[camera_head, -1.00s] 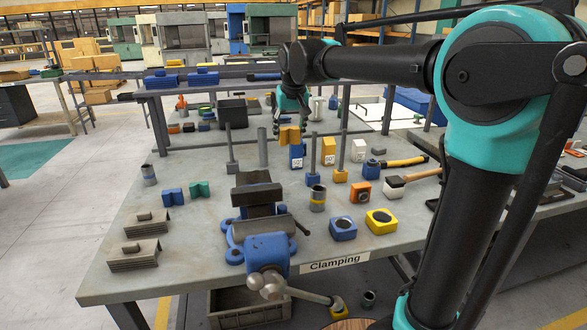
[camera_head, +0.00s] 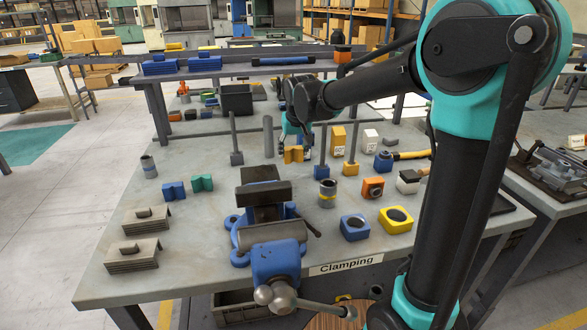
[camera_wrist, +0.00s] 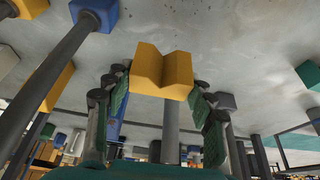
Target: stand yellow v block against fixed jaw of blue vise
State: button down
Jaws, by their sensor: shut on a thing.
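The yellow V block (camera_head: 293,154) is held in my gripper (camera_head: 291,140), just behind and to the right of the vise in the head view. In the wrist view the V block (camera_wrist: 161,72) sits between the fingertips (camera_wrist: 163,92) with its V notch showing, clear of the vise. The blue vise (camera_head: 276,260) stands at the front of the table, with its handle towards the front edge. Its dark jaws (camera_head: 264,194) lie across its top, and no block shows between them. My gripper partly hides things behind it.
Upright posts (camera_head: 236,140) stand close to the held block on both sides. Green (camera_head: 202,183) and blue (camera_head: 174,191) V blocks lie left.

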jog(key=shift+f, duration=3.5)
jog(key=c, duration=0.6)
grip_release()
jog(key=shift+f, duration=0.1)
